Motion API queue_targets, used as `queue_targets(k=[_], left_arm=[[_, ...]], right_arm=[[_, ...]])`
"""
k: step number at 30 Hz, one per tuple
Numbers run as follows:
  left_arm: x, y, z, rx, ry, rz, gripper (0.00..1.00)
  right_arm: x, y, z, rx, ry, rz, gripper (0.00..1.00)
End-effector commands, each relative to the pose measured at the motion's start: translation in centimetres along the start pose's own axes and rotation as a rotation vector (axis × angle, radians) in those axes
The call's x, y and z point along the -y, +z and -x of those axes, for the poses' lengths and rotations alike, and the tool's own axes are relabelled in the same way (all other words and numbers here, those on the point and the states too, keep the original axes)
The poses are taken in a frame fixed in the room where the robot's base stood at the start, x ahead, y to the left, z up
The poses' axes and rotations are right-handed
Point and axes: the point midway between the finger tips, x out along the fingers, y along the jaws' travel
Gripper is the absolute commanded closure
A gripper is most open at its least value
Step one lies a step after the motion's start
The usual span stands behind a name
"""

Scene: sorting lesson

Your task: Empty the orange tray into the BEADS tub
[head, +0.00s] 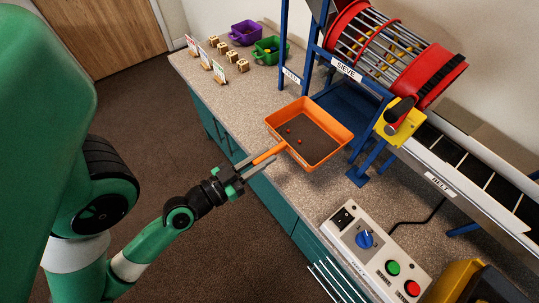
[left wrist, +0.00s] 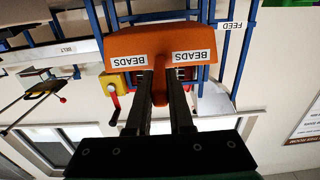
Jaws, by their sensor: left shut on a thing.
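The orange tray (head: 342,131) is held out over the front of the bench, its brown floor facing up with a few small red beads (head: 289,130) on it. My left gripper (head: 263,158) is shut on the tray's orange handle. In the left wrist view, the fingers (left wrist: 160,95) lie either side of the handle, and the tray wall (left wrist: 165,42) carries two BEADS labels, upside down. A purple tub (head: 245,32) and a green tub (head: 269,50) stand at the back of the bench. I cannot read a BEADS label on either tub. My right gripper is not in view.
The blue sieve frame with its red drum (head: 445,78) stands just right of the tray. A yellow crank block (head: 399,124) juts out there. Wooden blocks with small cards (head: 218,72) line the back left. A control box (head: 375,248) sits at the front right.

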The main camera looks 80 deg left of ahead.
Motion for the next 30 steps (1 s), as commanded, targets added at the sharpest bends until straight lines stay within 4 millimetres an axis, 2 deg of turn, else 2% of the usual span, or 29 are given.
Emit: queue_targets(k=[11, 30], left_arm=[[0.0, -0.6, 0.1, -0.002, 0.0, 0.0, 1.0], [0.0, -6.3, 0.1, -0.002, 0.0, 0.0, 1.0]], right_arm=[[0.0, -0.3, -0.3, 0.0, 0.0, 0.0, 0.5], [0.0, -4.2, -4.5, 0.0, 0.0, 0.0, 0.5]])
